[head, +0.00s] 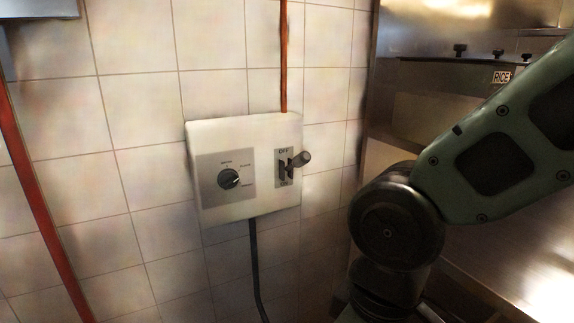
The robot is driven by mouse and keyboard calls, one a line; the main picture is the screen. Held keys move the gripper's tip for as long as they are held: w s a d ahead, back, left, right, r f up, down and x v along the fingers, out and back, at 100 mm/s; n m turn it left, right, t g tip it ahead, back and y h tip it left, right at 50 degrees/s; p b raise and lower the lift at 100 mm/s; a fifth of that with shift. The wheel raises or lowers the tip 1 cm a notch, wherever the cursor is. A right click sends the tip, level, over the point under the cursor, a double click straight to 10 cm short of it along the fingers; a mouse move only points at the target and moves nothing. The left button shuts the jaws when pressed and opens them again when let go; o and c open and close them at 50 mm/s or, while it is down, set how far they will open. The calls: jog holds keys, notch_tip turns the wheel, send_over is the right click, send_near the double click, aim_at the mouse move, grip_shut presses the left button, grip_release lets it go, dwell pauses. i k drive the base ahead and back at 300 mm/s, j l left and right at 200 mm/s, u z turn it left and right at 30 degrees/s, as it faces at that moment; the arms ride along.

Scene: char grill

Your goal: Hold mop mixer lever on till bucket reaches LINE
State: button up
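A white control box (230,140) is mounted on the tiled wall, left of the middle in the head view. On its right side is a lever (301,160) with a rounded grey end that sticks out toward the right. The lever's plate reads OFF at the top; the lower label is too small to read surely. I cannot tell which setting the lever is in. No gripper touches the visible part of the lever. My gripper is outside the view; only my arm links show at the right. No bucket or LINE mark is in view.
A black rotary knob (229,179) sits on the box's left plate. A red pipe (284,55) runs above the box, another red pipe (40,200) stands at left, and a dark cable (256,270) hangs below.

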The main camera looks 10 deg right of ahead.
aim_at(301, 159)
jog(key=k+l+u, duration=0.25)
jog(key=l, duration=0.25)
jog(key=k+l+u, duration=0.45)
jog(key=l, duration=0.25)
jog(key=l+u, duration=0.15)
jog(key=l, duration=0.3)
jog(key=k+l+u, duration=0.15)
jog(key=l, duration=0.25)
